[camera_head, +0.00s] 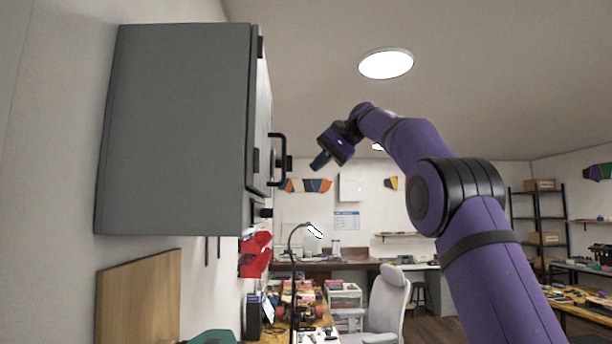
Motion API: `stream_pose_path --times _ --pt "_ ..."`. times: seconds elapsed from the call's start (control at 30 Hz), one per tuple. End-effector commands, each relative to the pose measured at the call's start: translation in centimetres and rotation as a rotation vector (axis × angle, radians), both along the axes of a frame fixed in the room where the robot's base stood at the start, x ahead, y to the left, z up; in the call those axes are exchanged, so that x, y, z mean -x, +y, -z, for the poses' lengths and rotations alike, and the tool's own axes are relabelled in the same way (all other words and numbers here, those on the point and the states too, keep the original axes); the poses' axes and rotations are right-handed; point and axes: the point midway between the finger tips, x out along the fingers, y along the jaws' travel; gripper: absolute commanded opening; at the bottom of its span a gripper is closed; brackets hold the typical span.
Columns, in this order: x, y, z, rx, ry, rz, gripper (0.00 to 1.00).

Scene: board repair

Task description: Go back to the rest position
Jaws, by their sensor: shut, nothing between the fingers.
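My gripper (320,161) is at the end of my purple arm, raised in the middle of the view. It points down and to the left, and its fingers are shut with nothing held. It appears to the right of the black handle (281,158) of a grey wall cabinet (175,130), with a visible gap between them. The cabinet door is seen nearly edge-on and looks closed. The rest of my arm rises from the lower right and bends at a black joint.
A workbench (270,336) with a desk lamp (291,260) and clutter stands below. A grey office chair (389,300) is beside it. Red bins (254,256) hang on the left wall. A dark shelf rack (539,225) stands at the back right. The air around my gripper is clear.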

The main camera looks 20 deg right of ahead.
Motion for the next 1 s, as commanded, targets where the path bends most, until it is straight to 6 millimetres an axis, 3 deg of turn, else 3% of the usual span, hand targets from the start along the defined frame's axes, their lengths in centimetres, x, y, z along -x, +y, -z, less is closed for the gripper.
stream_pose_path --times 0.2,0.57,0.77,1.0 --pt "0.3 -0.9 -0.8 -0.001 -0.001 -0.001 0.0" --pt "1.0 -0.6 -1.0 0.01 -0.003 0.007 0.0" --pt "4.0 0.9 -0.4 0.068 -0.015 0.042 0.0" --pt "9.7 2.7 2.6 0.188 -0.038 0.071 0.0"
